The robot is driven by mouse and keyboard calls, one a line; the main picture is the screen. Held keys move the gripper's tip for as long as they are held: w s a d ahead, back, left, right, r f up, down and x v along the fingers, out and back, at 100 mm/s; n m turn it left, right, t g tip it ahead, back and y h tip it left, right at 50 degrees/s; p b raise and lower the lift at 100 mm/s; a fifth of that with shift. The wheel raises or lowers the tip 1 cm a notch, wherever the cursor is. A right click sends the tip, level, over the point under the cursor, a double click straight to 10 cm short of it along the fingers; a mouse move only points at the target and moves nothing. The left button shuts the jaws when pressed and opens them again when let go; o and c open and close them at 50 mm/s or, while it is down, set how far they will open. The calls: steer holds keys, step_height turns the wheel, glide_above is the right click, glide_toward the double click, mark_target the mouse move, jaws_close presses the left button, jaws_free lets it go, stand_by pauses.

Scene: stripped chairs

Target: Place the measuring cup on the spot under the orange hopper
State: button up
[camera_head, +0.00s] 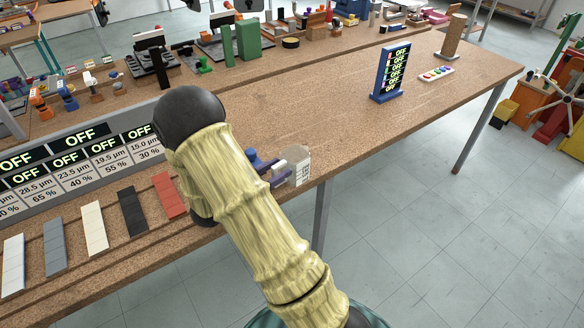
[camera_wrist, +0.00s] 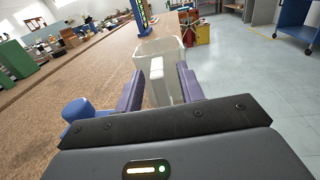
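The measuring cup (camera_head: 299,168) is translucent and pale with dark markings, by the table's front edge in the head view. It also shows in the wrist view (camera_wrist: 161,47), directly ahead, its white handle (camera_wrist: 156,82) toward me. My gripper (camera_head: 278,168) has purple fingers, which also show in the wrist view (camera_wrist: 160,78), one on each side of the handle. I cannot tell whether they press on it, or whether the cup rests on the table. I cannot make out the orange hopper or the spot under it for certain.
The brown table (camera_head: 330,120) has free room beyond the cup. A blue stand with OFF displays (camera_head: 390,73) and a white strip of coloured buttons (camera_head: 436,74) stand farther back. Coloured sample strips (camera_head: 95,228) lie at the left. Small orange-and-blue items stand far left.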

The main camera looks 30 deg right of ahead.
steer(key=shift+c, duration=0.2)
jaws_close()
stand_by(0.3)
step_height(320, 180, up, 10)
steer(key=shift+p, duration=0.45)
stand_by(0.4)
